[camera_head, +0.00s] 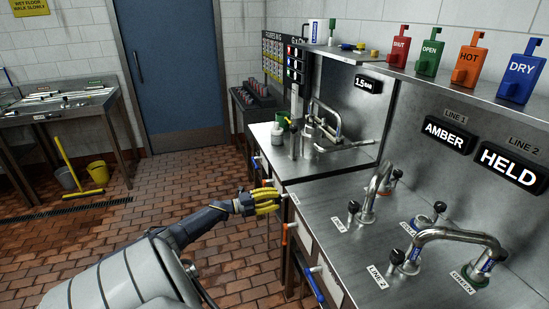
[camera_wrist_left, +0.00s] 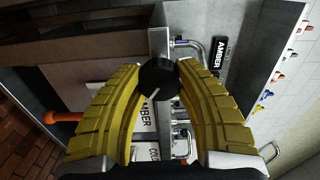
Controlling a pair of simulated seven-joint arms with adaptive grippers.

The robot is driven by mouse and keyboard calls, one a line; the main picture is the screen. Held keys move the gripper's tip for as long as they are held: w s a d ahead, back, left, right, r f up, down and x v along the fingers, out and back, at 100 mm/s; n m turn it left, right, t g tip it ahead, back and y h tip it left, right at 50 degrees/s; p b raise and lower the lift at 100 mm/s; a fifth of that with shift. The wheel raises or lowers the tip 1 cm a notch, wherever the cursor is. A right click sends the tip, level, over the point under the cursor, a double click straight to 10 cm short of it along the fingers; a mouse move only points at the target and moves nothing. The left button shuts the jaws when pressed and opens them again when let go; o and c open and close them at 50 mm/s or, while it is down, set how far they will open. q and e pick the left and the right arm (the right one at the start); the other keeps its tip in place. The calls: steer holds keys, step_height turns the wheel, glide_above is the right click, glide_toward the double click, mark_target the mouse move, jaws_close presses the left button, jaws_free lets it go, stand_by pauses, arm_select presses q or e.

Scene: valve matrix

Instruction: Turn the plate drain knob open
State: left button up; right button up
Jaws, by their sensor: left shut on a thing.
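A black round knob (camera_wrist_left: 157,79) with a white pointer line sits between the yellow fingertips of my left gripper in the left wrist view. The left gripper (camera_head: 266,201) is at the front edge of the steel counter in the head view, its fingers closed on the knob from both sides. In the head view the fingers hide the knob. I cannot read any plate drain label. My right gripper is not in view.
An orange handle (camera_head: 291,228) and a blue-handled lever (camera_head: 313,284) stick out from the counter front. Curved taps (camera_head: 376,188) and black valve knobs (camera_head: 352,207) stand on the counter (camera_head: 322,202). The brick floor (camera_head: 150,215) to the left is mostly clear.

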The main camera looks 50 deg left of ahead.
arm_select(q)
steer(key=n, duration=0.4)
steer(key=shift+n, duration=1.5)
steer(key=o, duration=1.3)
steer(key=shift+s, duration=0.1)
steer(key=v, duration=1.1)
steer(key=shift+s+a, duration=0.2)
steer(key=shift+s, duration=0.15)
